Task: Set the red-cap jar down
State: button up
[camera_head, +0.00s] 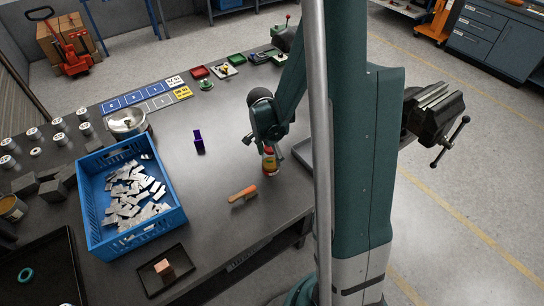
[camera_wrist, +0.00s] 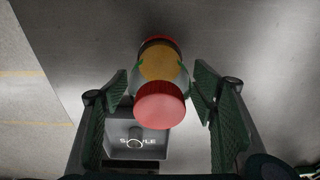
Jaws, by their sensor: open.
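The red-cap jar (camera_head: 269,160) appears to stand upright on the dark table, near its right side. In the wrist view the jar (camera_wrist: 162,66) shows its red cap toward me, with a yellow-orange band and a red end beyond it. My gripper (camera_wrist: 160,88) is open, with one green-padded finger on each side of the jar. Narrow gaps seem to show between the fingers and the jar. In the head view my gripper (camera_head: 268,142) is above and around the jar's top, and its fingers are hard to make out.
A grey device with partly hidden lettering (camera_wrist: 135,142) lies close to the jar. An orange-handled tool (camera_head: 243,194) and a dark purple object (camera_head: 199,142) are nearby. A blue crate (camera_head: 178,222) of metal pieces stands left. The table's edge (camera_wrist: 55,80) is near the jar.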

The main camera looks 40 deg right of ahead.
jog(key=shift+a+r+p, duration=0.2)
jog(key=shift+a+r, duration=0.1)
jog(key=shift+r, duration=1.6)
jog(key=shift+a+r+p, duration=0.25)
jog(key=shift+a+r, duration=0.05)
jog(key=shift+r, duration=1.6)
jog(key=shift+a+r+p, duration=0.2)
jog(key=shift+a+r, duration=0.1)
jog(key=shift+r, duration=1.6)
jog(key=shift+s+a+r, duration=0.15)
jog(key=shift+a+r, duration=0.1)
jog(key=shift+r, duration=0.15)
jog(key=s+a+r+n+t+y, duration=0.1)
jog(key=s+a+r+n+t, duration=0.6)
jog(key=s+a+r+n, duration=0.8)
jog(key=shift+a+r+n+y, duration=0.4)
jog(key=shift+a+r+n, duration=1.1)
jog(key=shift+a, duration=0.25)
